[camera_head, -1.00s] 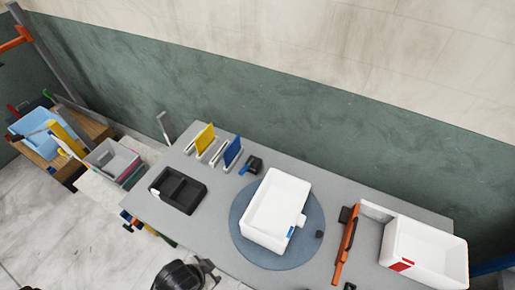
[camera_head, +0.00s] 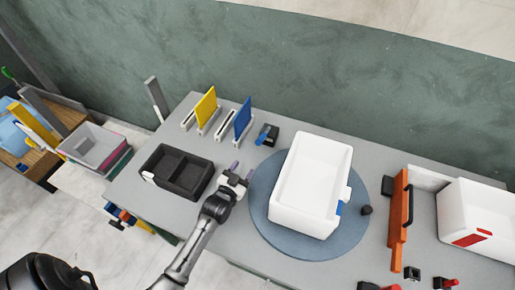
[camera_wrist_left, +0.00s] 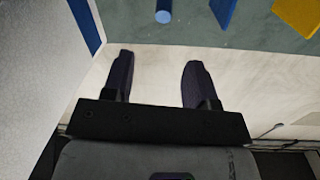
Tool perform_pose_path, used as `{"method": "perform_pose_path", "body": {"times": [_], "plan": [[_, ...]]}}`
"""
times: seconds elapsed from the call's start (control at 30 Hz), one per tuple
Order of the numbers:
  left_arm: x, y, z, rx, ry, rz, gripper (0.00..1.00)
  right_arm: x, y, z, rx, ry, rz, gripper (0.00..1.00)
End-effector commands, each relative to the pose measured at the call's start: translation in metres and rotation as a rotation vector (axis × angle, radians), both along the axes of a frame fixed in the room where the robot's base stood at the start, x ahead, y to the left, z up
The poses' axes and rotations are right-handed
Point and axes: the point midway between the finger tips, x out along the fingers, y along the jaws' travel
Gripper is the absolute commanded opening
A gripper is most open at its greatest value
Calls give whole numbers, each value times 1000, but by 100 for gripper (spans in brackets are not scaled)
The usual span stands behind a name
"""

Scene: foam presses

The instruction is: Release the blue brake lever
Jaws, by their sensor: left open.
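The blue brake lever (camera_head: 262,136) sticks out from a small black block (camera_head: 271,131) behind the turntable (camera_head: 261,222). In the left wrist view, a blue rod end (camera_wrist_left: 163,14), probably the lever, shows at the top, beyond and between the fingertips. My left gripper (camera_head: 238,172) is above the table between the black tray and the turntable, in front of the lever and apart from it. Its two dark fingers (camera_wrist_left: 158,75) are spread with nothing between them. A white box (camera_head: 309,190) stands on the turntable. My right gripper is not in view.
A black two-part tray (camera_head: 180,167) lies left of my gripper. A yellow panel (camera_head: 206,108) and a blue panel (camera_head: 243,120) stand upright in holders near the lever. An orange bar (camera_head: 399,215) and another white box (camera_head: 480,226) are at the right.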

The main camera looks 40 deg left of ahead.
Motion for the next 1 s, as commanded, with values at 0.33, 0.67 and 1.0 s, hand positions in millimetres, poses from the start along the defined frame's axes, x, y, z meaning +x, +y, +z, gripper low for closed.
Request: {"method": "perform_pose_path", "body": {"times": [0.33, 0.67, 1.0], "plan": [[29, 12, -5, 12, -47, 17, 53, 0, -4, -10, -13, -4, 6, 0], [88, 27, -5, 10, -45, 17, 53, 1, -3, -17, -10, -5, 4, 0], [129, 37, -6, 10, -43, 16, 53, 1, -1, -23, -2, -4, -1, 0]]}}
